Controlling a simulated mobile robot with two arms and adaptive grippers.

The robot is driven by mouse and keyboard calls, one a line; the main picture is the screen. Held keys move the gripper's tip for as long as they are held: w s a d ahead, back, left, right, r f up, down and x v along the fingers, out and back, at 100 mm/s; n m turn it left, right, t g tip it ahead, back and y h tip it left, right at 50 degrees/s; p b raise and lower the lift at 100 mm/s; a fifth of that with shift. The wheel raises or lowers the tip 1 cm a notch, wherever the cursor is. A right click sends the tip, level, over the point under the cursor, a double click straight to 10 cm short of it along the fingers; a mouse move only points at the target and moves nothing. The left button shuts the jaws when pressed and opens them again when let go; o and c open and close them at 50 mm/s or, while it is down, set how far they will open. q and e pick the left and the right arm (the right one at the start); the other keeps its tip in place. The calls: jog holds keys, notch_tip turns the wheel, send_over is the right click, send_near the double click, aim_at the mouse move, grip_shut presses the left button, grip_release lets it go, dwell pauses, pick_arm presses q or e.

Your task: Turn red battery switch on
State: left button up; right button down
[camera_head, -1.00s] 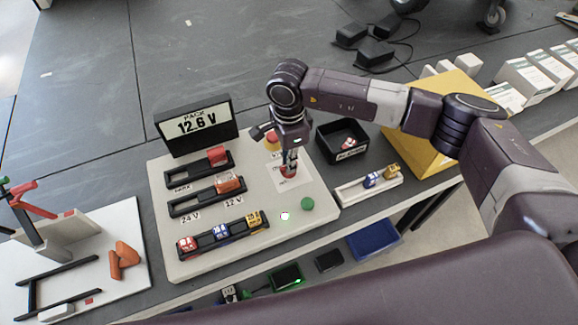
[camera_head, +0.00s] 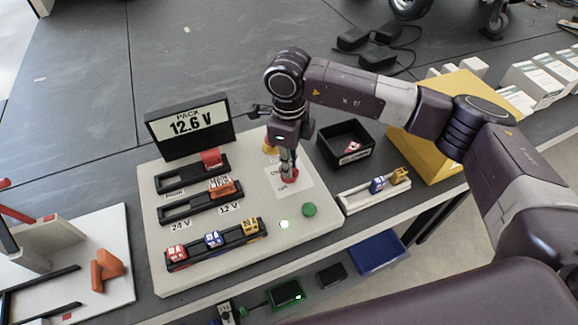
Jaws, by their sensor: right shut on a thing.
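The red battery switch (camera_head: 290,175) is a round red knob on a white label plate, at the right part of the pale board (camera_head: 255,270). My right gripper (camera_head: 288,165) points down from above and is shut on the red switch, hiding much of it. A green button (camera_head: 309,210) sits beside that light. The display (camera_head: 190,124) behind the board reads PACK 12.6 V. My left gripper is not in view.
Black slots on the board hold a red slider (camera_head: 211,158), an orange slider (camera_head: 222,187) and several coloured blocks. A black bin (camera_head: 345,145), a white tray (camera_head: 355,203) and a yellow wedge (camera_head: 440,165) stand to the right. A panel with orange parts (camera_head: 105,265) lies at left.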

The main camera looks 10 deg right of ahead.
jog(key=shift+r, duration=0.1)
dwell(0.5)
jog(key=c, duration=2)
grip_release()
jog(key=shift+o, duration=0.2)
notch_tip(320, 180, up, 12)
